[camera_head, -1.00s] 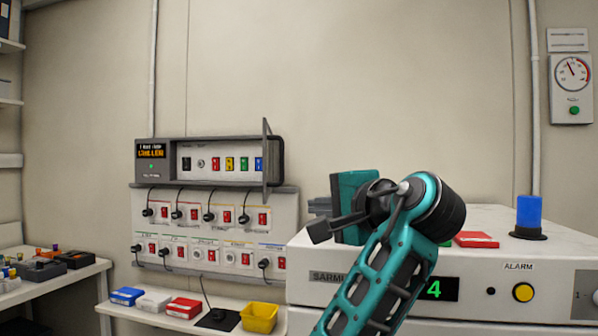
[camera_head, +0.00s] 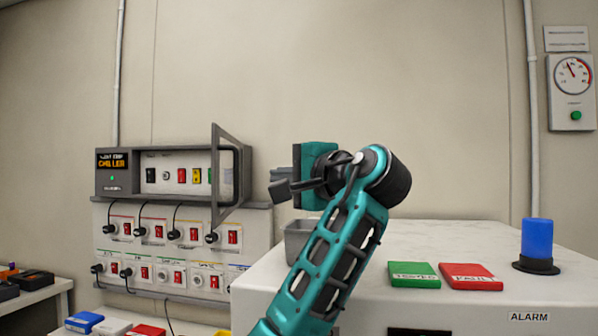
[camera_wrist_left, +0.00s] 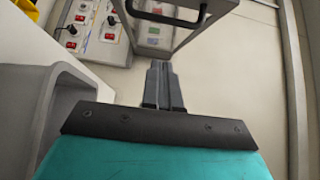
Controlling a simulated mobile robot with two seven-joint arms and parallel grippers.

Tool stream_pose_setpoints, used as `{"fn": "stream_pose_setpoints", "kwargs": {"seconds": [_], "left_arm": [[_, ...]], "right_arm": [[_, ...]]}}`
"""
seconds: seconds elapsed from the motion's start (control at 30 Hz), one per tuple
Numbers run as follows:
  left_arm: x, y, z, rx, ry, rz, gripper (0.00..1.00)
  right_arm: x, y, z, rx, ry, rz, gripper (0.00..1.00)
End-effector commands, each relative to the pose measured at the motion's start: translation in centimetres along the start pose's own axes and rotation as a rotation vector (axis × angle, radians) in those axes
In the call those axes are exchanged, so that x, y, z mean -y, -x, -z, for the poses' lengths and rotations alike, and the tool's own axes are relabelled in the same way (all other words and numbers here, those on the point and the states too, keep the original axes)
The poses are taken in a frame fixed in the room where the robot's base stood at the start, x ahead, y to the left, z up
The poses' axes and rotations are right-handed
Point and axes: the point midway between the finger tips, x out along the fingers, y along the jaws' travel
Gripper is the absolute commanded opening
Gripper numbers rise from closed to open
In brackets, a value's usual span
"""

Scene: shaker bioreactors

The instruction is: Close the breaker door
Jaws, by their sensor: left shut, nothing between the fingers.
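The breaker box (camera_head: 117,182) is a grey wall unit with a dark display and a row of coloured breakers. Its door (camera_head: 215,175), a grey frame with a see-through pane, stands open, swung out from the box's right side. In the left wrist view the door's frame (camera_wrist_left: 196,30) spans the top, just ahead of the fingertips. My left gripper (camera_head: 274,175) is to the right of the door in the head view. Its fingers (camera_wrist_left: 164,72) are shut and empty; whether they touch the frame I cannot tell. My right gripper is not in view.
Below the box is a panel of red switches and plugged cables (camera_head: 186,273). The white machine (camera_head: 345,262) on the right carries a grey bin (camera_head: 297,236), green (camera_head: 414,274) and red (camera_head: 470,276) boxes, and a blue alarm lamp (camera_head: 537,240).

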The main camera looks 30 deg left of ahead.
Motion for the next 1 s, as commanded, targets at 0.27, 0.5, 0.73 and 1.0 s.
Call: {"fn": "stream_pose_setpoints", "kwargs": {"seconds": [0.27, 0.5, 0.73, 1.0], "left_arm": [[0.0, -4.7, -1.5, 0.001, 0.002, 0.001, 0.00], [0.0, -5.9, -2.7, -0.002, 0.001, 0.000, 0.00], [0.0, -6.0, -2.8, -0.002, 0.000, 0.000, 0.00], [-0.1, -6.2, -3.3, -0.006, 0.001, 0.000, 0.00]], "right_arm": [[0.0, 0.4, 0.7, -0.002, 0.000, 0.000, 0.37], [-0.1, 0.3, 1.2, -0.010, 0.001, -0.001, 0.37], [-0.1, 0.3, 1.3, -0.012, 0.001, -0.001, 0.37], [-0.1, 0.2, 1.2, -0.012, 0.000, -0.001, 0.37]]}}
